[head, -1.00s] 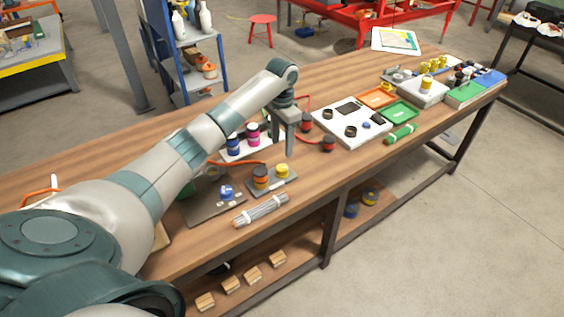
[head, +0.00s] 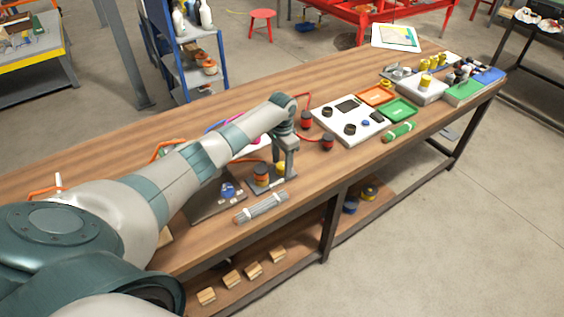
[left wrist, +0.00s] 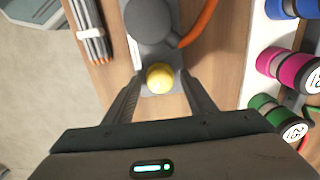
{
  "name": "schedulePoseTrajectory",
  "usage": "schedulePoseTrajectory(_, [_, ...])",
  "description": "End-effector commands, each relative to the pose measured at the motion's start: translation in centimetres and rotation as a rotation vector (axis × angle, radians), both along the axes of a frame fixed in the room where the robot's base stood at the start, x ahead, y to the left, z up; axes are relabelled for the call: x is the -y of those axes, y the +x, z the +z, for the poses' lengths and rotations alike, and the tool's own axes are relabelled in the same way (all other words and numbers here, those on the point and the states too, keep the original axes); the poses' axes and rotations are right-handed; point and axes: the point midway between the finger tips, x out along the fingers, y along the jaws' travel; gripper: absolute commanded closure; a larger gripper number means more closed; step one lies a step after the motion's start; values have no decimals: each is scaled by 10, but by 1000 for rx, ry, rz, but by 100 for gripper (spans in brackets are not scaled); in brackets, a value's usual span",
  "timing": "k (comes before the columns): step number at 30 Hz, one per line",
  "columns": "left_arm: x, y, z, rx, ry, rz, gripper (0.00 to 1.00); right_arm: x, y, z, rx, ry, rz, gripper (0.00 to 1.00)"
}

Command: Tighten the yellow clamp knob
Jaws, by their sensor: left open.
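The yellow clamp knob (left wrist: 160,78) is round and sits on a grey plate (left wrist: 154,62) on the wooden bench. In the left wrist view it lies between the fingertips of my open left gripper (left wrist: 160,85), with a finger to each side and no clear contact. In the head view the knob (head: 280,168) is partly hidden by my left gripper (head: 286,174), which points down over it. A dark and orange round part (head: 261,175) stands beside the knob on the same plate. My right gripper is not in view.
A bundle of grey rods (head: 261,207) lies at the bench's front edge. An orange hose (left wrist: 200,22) runs close to the knob. Blue, magenta (left wrist: 292,68) and green cylinders stand to the right in the wrist view. A white panel with black knobs (head: 352,136) lies farther along.

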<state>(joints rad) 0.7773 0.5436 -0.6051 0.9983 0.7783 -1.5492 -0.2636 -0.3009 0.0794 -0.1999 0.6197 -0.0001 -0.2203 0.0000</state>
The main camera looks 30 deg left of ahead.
Motion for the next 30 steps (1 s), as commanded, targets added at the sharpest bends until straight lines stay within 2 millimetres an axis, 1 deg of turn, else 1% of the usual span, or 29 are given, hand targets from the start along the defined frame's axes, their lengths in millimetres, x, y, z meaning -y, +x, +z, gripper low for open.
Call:
schedulePoseTrajectory(1, [0,0,0,0,0,0,49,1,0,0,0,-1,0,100])
schedulePoseTrajectory(2, [0,0,0,0,0,0,52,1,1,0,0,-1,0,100])
schedulePoseTrajectory(3, [0,0,0,0,0,0,61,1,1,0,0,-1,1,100])
schedulePoseTrajectory(5, [0,0,0,0,0,0,75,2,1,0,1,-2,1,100])
schedulePoseTrajectory(6, [0,0,0,0,0,0,85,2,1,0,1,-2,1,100])
schedulePoseTrajectory(7, [0,0,0,0,0,0,90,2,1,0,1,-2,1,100])
schedulePoseTrajectory(14, [0,0,1,0,0,-6,90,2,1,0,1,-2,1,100])
schedulePoseTrajectory(20, [0,0,1,0,0,-46,90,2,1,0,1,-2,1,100])
schedulePoseTrajectory(26, [0,1,1,1,0,-141,90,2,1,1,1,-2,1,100])
schedulePoseTrajectory(30, [0,1,1,1,-1,-242,90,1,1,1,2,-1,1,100])
